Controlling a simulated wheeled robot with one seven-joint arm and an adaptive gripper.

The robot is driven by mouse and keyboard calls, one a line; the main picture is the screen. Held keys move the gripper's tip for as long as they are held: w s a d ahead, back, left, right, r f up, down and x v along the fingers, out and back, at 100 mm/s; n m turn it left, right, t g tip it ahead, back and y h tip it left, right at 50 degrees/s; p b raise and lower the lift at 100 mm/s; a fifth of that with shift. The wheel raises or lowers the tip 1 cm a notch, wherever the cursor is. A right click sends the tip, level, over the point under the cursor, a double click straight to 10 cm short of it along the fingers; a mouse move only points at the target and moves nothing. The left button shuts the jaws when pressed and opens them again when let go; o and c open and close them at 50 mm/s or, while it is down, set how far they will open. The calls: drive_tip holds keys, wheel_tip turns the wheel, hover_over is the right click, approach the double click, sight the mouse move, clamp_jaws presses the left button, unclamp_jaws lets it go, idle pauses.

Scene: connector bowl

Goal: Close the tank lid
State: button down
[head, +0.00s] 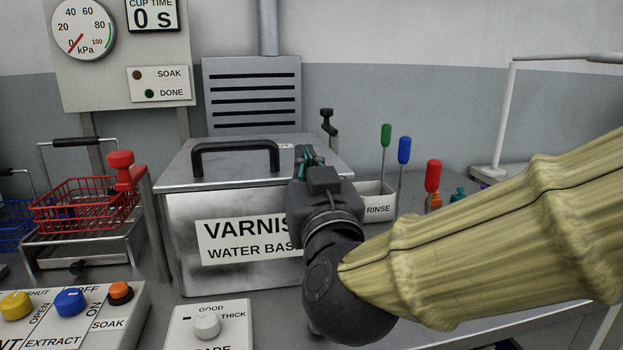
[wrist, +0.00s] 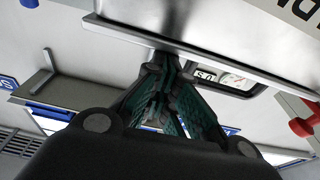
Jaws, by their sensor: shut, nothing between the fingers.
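The tank (head: 180,240) is a metal box with a white varnish label (head: 245,240) on its front, standing in the middle of the head view. Its grey lid (head: 175,176), with a black bar handle (head: 235,147), lies across the top and looks flat. I cannot tell whether it is fully seated. My gripper (head: 308,154) is shut and empty at the right part of the lid's front edge, hiding that part. In the wrist view, my gripper's green-padded fingertips (wrist: 165,62) meet close beside a long metal edge (wrist: 200,52); contact is unclear.
A red wire basket (head: 75,203) and a red-knobbed post (head: 121,160) stand left of the tank. A rinse container (head: 375,203) and colored-handled tools (head: 404,150) are at right. A control panel (head: 100,310) and a grade knob box (head: 207,325) sit in front. A vented box (head: 250,95) is behind.

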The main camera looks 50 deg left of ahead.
drive_tip(key=shift+f+y+b, duration=0.3)
drive_tip(key=shift+f+b, duration=0.35)
drive_tip(key=shift+s+d+f, duration=0.1)
drive_tip(key=shift+f, duration=0.2)
wheel_tip(320, 180, up, 6)
drive_tip(key=p, duration=0.4)
drive_tip(key=f+v, duration=0.1)
drive_tip(key=v, duration=0.9)
drive_tip(key=shift+f, duration=0.3)
